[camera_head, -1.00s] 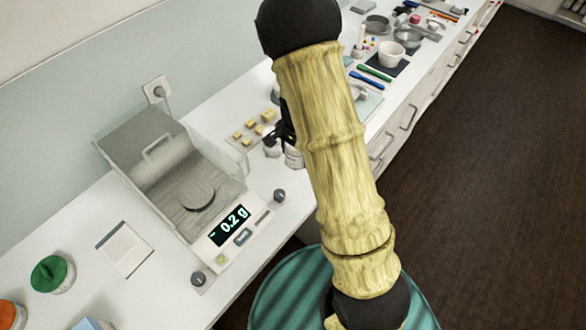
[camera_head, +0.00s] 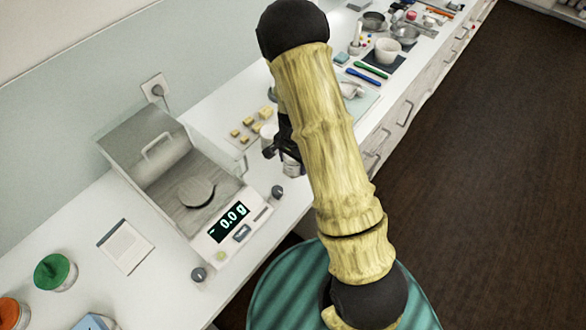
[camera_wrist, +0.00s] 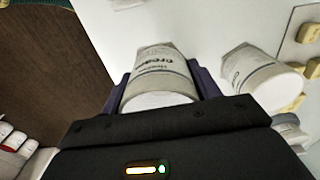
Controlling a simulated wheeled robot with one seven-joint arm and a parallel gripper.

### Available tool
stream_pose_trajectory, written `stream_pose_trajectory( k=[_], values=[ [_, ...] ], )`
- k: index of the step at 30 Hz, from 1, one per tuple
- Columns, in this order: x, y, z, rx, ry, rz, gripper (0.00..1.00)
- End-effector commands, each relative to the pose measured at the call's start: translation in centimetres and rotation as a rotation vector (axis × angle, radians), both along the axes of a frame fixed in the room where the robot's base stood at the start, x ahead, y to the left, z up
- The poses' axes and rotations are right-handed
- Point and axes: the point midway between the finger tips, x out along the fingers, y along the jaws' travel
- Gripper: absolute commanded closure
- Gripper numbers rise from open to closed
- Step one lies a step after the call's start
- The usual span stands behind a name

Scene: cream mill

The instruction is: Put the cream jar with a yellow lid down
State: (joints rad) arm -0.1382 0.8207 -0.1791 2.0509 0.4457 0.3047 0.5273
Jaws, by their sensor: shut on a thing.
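My gripper (camera_wrist: 160,90) is shut on a pale jar (camera_wrist: 162,72) with printed text on its label; the jar is between the two fingers in the wrist view. The end facing the camera looks white, and no yellow lid shows. In the head view my gripper (camera_head: 276,146) is over the counter, partly hidden behind my arm, with a pale jar (camera_head: 291,166) just below it. I cannot tell whether the held jar touches the counter.
Another labelled jar (camera_wrist: 262,80) stands close to the right of the held one. Yellow cubes (camera_head: 248,121) lie behind on the white counter. A balance (camera_head: 228,222) reading 0.0 g stands to the left. Green-lidded (camera_head: 55,271) and orange-lidded (camera_head: 12,312) jars stand at far left.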

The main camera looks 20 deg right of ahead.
Motion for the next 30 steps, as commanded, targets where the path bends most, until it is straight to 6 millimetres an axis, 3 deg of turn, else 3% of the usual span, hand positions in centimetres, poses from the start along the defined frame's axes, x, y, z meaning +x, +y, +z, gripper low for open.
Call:
stream_pose_trajectory(
  k=[5, 15, 27, 28, 30],
  values=[
    [0.0, 0.0, -0.3, 0.000, 0.001, -0.001, 0.65],
    [-0.1, -0.1, -3.9, 0.000, 0.003, -0.002, 0.65],
    [0.0, 0.0, -4.5, 0.001, 0.001, -0.001, 0.65],
    [0.0, 0.0, -4.5, 0.001, 0.001, -0.001, 0.36],
    [0.0, 0.0, -4.4, 0.001, 0.001, -0.001, 0.23]
  ],
)
